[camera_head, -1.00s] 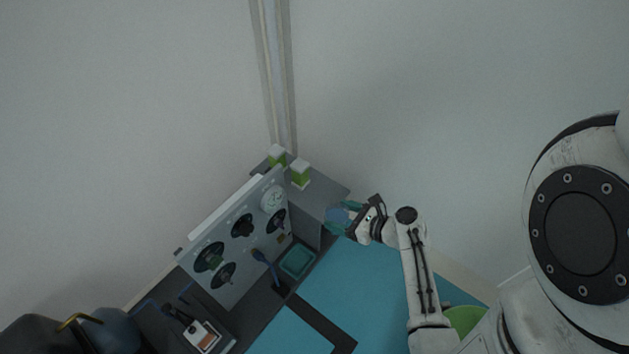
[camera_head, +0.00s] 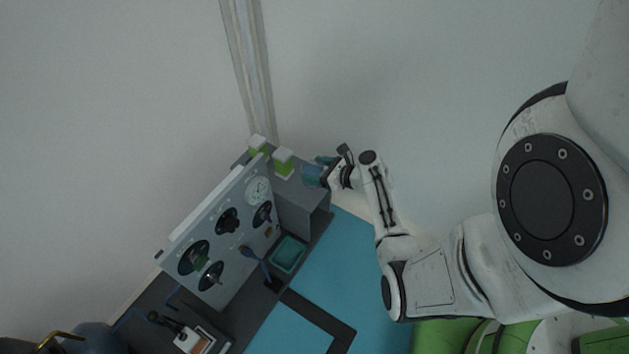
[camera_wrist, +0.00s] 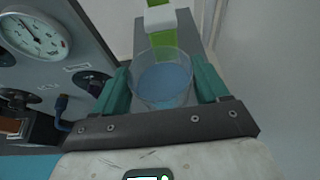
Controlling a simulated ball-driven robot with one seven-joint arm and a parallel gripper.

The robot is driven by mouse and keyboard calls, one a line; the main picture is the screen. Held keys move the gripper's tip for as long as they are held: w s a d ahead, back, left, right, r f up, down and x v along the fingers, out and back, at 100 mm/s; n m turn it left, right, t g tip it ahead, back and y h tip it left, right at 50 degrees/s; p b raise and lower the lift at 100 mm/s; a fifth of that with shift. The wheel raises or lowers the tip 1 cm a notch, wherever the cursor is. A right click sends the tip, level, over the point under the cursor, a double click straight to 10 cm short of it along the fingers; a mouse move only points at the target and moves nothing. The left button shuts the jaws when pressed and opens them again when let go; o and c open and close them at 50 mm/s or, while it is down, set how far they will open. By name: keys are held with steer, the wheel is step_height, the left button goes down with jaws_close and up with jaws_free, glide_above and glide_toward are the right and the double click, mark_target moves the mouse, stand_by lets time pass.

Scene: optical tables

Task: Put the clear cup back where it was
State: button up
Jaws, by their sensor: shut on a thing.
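The clear cup (camera_wrist: 163,80) is see-through with a bluish inside. In the wrist view it stands between the two teal fingers of my gripper (camera_wrist: 165,92), which is shut on it. In the head view the cup (camera_head: 313,175) is small and partly hidden by my gripper (camera_head: 326,170). It is at the right end of the grey box top (camera_head: 296,192). I cannot tell whether the cup touches that surface or hangs just above it.
A grey panel with dials (camera_head: 222,222) rises to the left. A teal tray (camera_head: 288,254) lies below, beside the blue table surface (camera_head: 345,262).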

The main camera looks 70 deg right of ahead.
steer(key=shift+w+d+f, duration=0.25)
steer(key=shift+w+f, duration=0.05)
steer(key=shift+f, duration=0.2)
steer(key=f+b, duration=0.2)
steer(key=f, duration=0.1)
steer(key=shift+w+d+f+b, duration=0.2)
steer(key=shift+d+f+b, duration=0.05)
steer(key=shift+f+b, duration=0.15)
steer(key=o, duration=1.1)
steer(key=shift+r, duration=0.1)
steer(key=shift+o, duration=0.2)
steer(key=shift+s, duration=0.1)
